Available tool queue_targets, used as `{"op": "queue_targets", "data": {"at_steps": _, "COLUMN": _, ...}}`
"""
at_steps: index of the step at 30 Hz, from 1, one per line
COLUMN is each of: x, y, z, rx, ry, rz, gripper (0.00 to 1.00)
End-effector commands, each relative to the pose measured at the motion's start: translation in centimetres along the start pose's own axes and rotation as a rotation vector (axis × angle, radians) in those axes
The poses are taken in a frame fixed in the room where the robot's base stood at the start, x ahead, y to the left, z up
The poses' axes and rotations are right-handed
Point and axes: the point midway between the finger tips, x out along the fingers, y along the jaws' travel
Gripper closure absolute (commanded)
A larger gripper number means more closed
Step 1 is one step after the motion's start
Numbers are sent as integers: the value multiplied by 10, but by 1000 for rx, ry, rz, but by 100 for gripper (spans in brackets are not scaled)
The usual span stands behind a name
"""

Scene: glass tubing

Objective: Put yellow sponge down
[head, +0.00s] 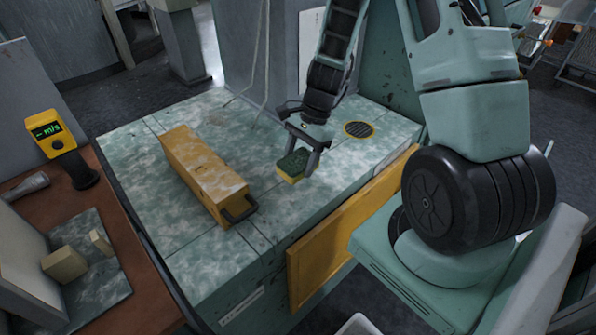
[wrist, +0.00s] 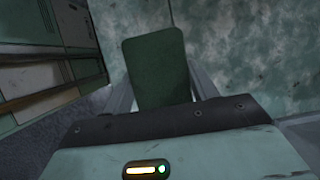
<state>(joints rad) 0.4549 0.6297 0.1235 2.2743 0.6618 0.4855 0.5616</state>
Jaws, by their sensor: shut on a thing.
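The sponge (head: 292,168) is yellow with a dark green top layer. In the wrist view the sponge's dark green face (wrist: 158,70) shows between the fingers. I cannot tell whether the sponge touches the worktop or hangs just above it.
A long yellow box (head: 205,175) with a black handle lies left of my gripper. A round drain grate (head: 358,129) is to the right. A brown side table (head: 150,290) holds a yellow meter (head: 50,133). Clear worktop lies between box and grate.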

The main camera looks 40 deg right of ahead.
Motion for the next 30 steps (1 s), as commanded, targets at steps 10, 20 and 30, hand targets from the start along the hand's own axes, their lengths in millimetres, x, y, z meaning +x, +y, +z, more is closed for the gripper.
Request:
{"op": "queue_targets", "data": {"at_steps": 10, "x": 38, "y": 0, "z": -16, "rx": 2, "ry": -2, "rz": 1, "gripper": 60}}
{"op": "queue_targets", "data": {"at_steps": 20, "x": 42, "y": 0, "z": -17, "rx": 0, "ry": 1, "rz": -1, "gripper": 60}}
{"op": "queue_targets", "data": {"at_steps": 30, "x": 44, "y": 0, "z": -18, "rx": 0, "ry": 1, "rz": -1, "gripper": 20}}
